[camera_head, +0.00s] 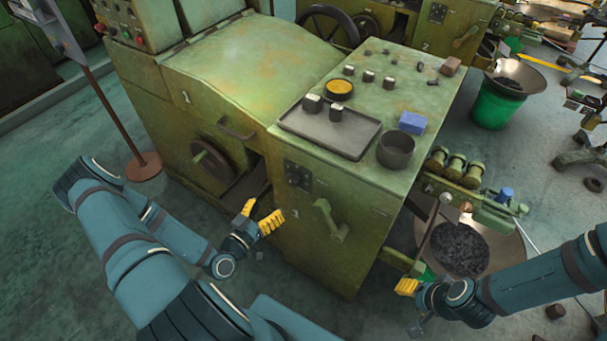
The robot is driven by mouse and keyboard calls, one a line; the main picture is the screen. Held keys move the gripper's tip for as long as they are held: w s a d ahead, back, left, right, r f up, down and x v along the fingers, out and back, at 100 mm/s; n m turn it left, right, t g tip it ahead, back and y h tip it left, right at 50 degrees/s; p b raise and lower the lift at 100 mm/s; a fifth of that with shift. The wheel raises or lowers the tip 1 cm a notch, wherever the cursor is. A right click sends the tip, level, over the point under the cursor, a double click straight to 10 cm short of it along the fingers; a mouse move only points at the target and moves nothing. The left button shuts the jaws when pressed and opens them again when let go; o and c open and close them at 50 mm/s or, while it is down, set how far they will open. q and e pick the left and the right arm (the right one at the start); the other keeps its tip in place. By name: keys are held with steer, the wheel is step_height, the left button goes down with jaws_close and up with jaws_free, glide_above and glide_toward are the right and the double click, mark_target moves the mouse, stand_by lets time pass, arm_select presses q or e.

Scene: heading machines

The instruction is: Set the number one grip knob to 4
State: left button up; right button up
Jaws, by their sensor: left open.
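The green grip knob (330,220) sits on the front side of the green machine marked 1 (186,97). Its bar is tilted, upper end to the left. Any numbers around it are too small to read. My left gripper (262,219) is open and empty, with yellow fingertips, in front of the machine and to the left of the knob, apart from it. My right gripper (407,287) is low on the right, beyond the machine's corner and away from the knob; its fingers are too small to judge.
On the machine top are a grey tray (313,136), a dark pot (395,150) and a blue block (412,122). A dark plate (298,176) is up and left of the knob. A pan of dark pieces (460,248) stands beside my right gripper. A handwheel (211,159) is further left.

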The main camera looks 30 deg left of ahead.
mark_target(290, 182)
arm_select(q)
steer(key=w, duration=0.8)
steer(key=w+d, duration=0.1)
steer(key=w, duration=0.4)
steer(key=c, duration=1.2)
